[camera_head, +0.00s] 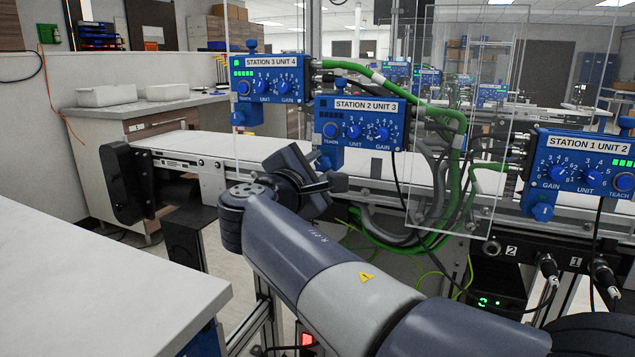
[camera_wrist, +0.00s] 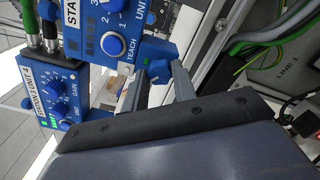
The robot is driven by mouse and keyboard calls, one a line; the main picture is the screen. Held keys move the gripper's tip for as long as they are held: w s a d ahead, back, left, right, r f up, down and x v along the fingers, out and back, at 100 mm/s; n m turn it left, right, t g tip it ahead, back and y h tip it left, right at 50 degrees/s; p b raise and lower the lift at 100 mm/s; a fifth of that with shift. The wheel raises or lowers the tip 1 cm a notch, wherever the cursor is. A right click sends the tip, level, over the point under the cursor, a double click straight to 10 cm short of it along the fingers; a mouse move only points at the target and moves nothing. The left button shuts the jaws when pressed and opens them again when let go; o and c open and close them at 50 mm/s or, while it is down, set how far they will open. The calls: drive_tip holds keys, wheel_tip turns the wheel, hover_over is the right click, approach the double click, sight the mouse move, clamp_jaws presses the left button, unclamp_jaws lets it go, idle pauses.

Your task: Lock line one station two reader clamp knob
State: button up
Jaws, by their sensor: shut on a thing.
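The station 2 reader (camera_head: 368,122) is a blue box labelled "STATION 2 UNIT 3" with TEACH, UNIT and GAIN controls, in the middle of the head view. Part of it shows at the top of the wrist view (camera_wrist: 112,45). Its blue clamp knob (camera_wrist: 158,72) sticks out below the TEACH end. My gripper (camera_wrist: 160,82) has its two grey fingers on either side of this knob and is shut on it. In the head view my gripper (camera_head: 326,175) is below the reader, and my arm partly hides the fingers and the knob.
The station 3 reader (camera_head: 266,88) stands close on the left and the station 1 reader (camera_head: 580,165) on the right. Green cables (camera_head: 452,125) and a clear panel (camera_head: 455,190) are right of my gripper. A white table (camera_head: 90,285) lies at front left.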

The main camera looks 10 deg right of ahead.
drive_tip(key=m+b, duration=0.1)
drive_tip(key=m, duration=0.1)
drive_tip(key=m+b, duration=0.3)
drive_tip(key=shift+f+m+b, duration=0.3)
drive_tip(key=shift+m, duration=0.1)
drive_tip(key=shift+r+m+b, duration=0.15)
drive_tip(key=shift+m+b, duration=1.45)
drive_tip(key=shift+m, duration=0.6)
drive_tip(key=o, duration=1)
drive_tip(key=shift+r, duration=0.1)
drive_tip(key=p+v, duration=0.2)
drive_tip(key=v, duration=0.9)
drive_tip(key=shift+w+d, duration=0.15)
drive_tip(key=shift+w, duration=0.05)
